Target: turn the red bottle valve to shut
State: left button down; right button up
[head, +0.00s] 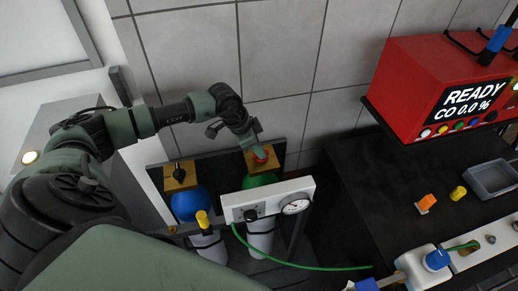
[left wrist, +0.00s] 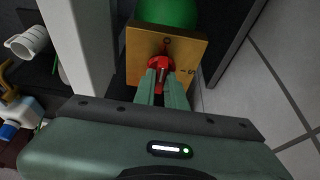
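The red bottle valve (head: 262,157) sits on a gold plate above a green-topped bottle (head: 260,181) in the rack. My left gripper (head: 256,152) is at this valve. In the left wrist view, the fingers of my left gripper (left wrist: 161,74) close on both sides of the red valve handle (left wrist: 159,66), and its lower part is hidden between them. The gold plate (left wrist: 140,50) carries an O mark at its far edge and an S mark at its right. The handle's far end points roughly toward the O. My right gripper is not in view.
A second gold plate with a black knob (head: 179,169) stands left, above a blue-topped bottle (head: 190,205). A white gauge panel (head: 268,200) with a green hose stands in front. A dark bench (head: 385,190) and red analyser reading READY (head: 425,75) are right.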

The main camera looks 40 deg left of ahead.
pick_arm(q)
jog(key=shift+w+m+g+h+b, duration=0.1)
jog(key=shift+m+g+h+b, duration=0.25)
jog(key=shift+m, duration=0.75)
jog(key=m+g+h+b, duration=0.1)
jog(key=m, duration=0.3)
jog(key=shift+w, duration=0.15)
jog(key=m+g+b, duration=0.1)
jog(key=m, duration=0.3)
jog(key=shift+w+g, duration=0.1)
jog(key=shift+g, duration=0.25)
jog(key=m+g+b, duration=0.1)
jog(key=m+b, duration=0.1)
jog(key=m, duration=0.2)
jog(key=shift+w+g, duration=0.1)
jog(key=shift+g, duration=0.3)
jog(key=shift+m+g+y+b, duration=0.5)
jog(key=shift+m+b, duration=0.15)
jog(key=shift+m, duration=1.15)
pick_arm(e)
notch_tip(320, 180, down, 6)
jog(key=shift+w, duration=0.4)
pick_arm(q)
jog(key=shift+m, duration=0.3)
jog(key=c, duration=1.5)
grip_release()
jog(key=shift+o, duration=0.2)
